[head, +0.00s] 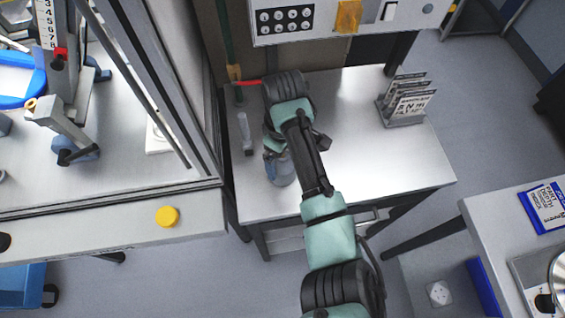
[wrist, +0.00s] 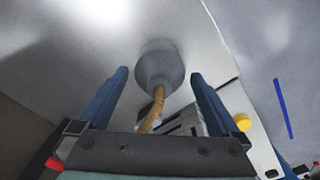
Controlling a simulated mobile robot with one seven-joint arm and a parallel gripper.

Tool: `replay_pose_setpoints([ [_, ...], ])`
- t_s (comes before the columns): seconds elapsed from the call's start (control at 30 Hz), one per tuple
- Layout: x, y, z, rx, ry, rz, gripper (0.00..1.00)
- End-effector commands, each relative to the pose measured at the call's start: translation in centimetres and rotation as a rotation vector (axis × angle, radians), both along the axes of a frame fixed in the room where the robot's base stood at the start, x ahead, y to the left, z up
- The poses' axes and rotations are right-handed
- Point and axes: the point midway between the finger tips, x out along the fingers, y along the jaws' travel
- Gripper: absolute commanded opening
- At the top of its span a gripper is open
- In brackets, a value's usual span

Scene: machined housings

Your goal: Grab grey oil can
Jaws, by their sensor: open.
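The grey oil can (wrist: 158,66) has a round, tapering body and a yellow-brown spout that points toward my wrist camera. It stands on the metal table (head: 360,160), near the table's left side. In the head view the can (head: 281,171) is partly hidden by my arm and gripper. My gripper (wrist: 158,74) is open, with one blue finger on each side of the can in the wrist view. A gap shows between each finger and the can. The fingers are hard to make out in the head view.
A rack of cards (head: 406,101) stands at the back right. A framed machine enclosure (head: 188,90) with a yellow button (head: 167,217) borders the table's left. The table's middle right is bare.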

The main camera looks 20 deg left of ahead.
Motion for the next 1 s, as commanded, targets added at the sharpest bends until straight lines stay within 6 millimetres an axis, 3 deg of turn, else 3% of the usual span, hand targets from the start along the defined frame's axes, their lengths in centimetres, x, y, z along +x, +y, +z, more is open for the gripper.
replay_pose_setpoints([
  [0.27, 0.00, 0.01, -0.32, 0.001, -0.001, 0.000, 0.98],
  [0.8, 0.02, 0.03, -0.26, 0.001, -0.001, 0.000, 0.01],
  [1.0, 0.05, 0.02, -0.21, 0.001, -0.002, 0.000, 0.00],
])
